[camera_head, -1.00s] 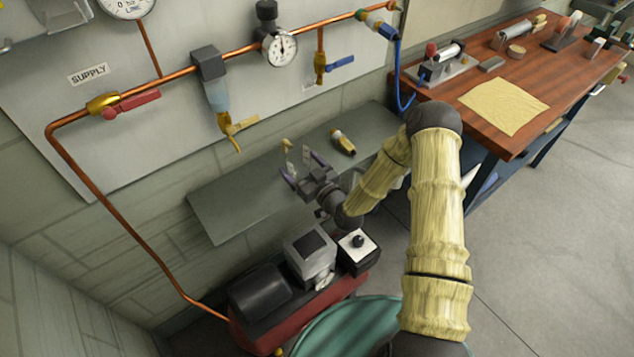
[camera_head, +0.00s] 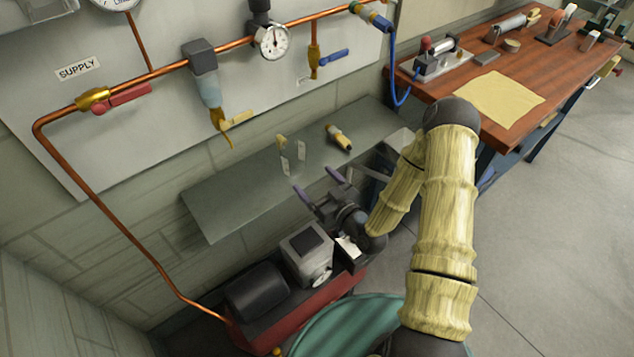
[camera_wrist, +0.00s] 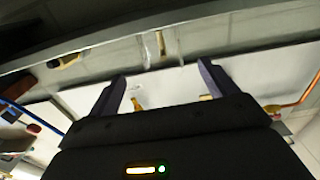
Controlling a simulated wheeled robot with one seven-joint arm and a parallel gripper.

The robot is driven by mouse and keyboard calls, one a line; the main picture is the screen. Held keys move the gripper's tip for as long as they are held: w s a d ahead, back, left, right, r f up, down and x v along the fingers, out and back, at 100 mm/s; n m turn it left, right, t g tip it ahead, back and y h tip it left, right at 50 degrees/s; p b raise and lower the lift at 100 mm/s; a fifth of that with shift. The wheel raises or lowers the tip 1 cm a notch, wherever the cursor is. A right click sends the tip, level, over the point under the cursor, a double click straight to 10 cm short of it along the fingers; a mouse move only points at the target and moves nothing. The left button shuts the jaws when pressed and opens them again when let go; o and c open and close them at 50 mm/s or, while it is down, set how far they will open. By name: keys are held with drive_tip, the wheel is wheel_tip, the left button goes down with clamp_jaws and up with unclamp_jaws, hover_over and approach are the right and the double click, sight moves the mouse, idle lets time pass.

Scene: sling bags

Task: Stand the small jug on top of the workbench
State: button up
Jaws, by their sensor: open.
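The workbench (camera_head: 468,111) has a reddish-brown top and stands at the upper right in the head view. I cannot pick out the small jug with certainty. A small tan piece (camera_head: 281,141) with pale, partly clear patches beside it is on the grey wall shelf (camera_head: 235,195); its shape is unclear. My gripper (camera_head: 317,182) is open and empty, near the shelf's front edge and apart from that piece. In the wrist view, my gripper's fingers (camera_wrist: 160,76) are spread with nothing between them, and the tan piece (camera_wrist: 161,43) shows beyond them.
A yellow-and-black fitting (camera_head: 339,138) lies on the shelf. A red-based compressor (camera_head: 300,302) stands below. Copper piping (camera_head: 152,68) with valves and a gauge (camera_head: 272,42) runs along the wall. The workbench carries a tan cloth (camera_head: 499,98), a clamp-like device (camera_head: 437,58) and several tools.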

drive_tip(key=s+d+r+m+g+h, duration=0.3)
drive_tip(key=s+d+r+g+h, duration=0.2)
drive_tip(key=s, duration=0.3)
drive_tip(key=s+d+r+m+g+h, duration=0.3)
drive_tip(key=s+d+r+g+h, duration=0.2)
drive_tip(key=s+d+r+g, duration=0.1)
drive_tip(key=s+r+g, duration=0.1)
drive_tip(key=s+r, duration=0.1)
drive_tip(key=s, duration=0.1)
drive_tip(key=shift+d+m, duration=0.25)
drive_tip(key=shift+m, duration=0.15)
